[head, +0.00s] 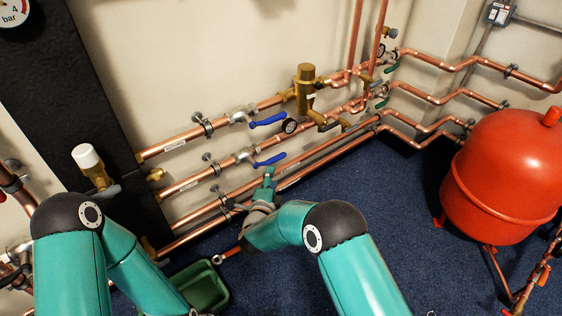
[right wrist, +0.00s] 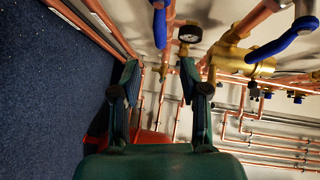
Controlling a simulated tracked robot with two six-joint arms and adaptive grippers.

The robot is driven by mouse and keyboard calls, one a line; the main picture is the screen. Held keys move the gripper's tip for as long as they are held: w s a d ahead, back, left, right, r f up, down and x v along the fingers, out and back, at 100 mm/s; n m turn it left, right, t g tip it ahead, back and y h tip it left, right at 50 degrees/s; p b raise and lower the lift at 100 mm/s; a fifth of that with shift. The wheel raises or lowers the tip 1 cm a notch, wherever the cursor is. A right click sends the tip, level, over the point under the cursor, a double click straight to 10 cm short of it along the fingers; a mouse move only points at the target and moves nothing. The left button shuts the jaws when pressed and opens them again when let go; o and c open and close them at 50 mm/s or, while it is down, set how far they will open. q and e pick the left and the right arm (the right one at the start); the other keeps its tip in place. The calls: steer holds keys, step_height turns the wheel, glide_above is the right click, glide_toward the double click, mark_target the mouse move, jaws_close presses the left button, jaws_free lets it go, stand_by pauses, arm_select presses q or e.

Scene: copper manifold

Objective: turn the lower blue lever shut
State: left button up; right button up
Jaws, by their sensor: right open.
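The lower blue lever (head: 270,160) sits on a grey valve on the middle copper pipe and lies roughly along that pipe. It also shows at the top of the right wrist view (right wrist: 160,27), beyond the fingertips. My right gripper (head: 268,173) is just below and in front of this lever in the head view. In the right wrist view my right gripper (right wrist: 157,72) has its two fingers spread, with nothing between them. I cannot tell whether a fingertip touches the lever. My left gripper is out of view; only its arm shows at the lower left.
The upper blue lever (head: 268,119) is on the pipe above, beside a round gauge (head: 290,126) and a brass fitting (head: 305,90). A red tank (head: 507,175) stands at the right. A green tray (head: 202,287) is on the blue floor. Open floor lies between arm and tank.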

mark_target(277, 159)
steer(key=shift+b+x, duration=1.85)
steer(key=shift+x, duration=3.85)
jaws_close()
steer(key=shift+f, duration=0.1)
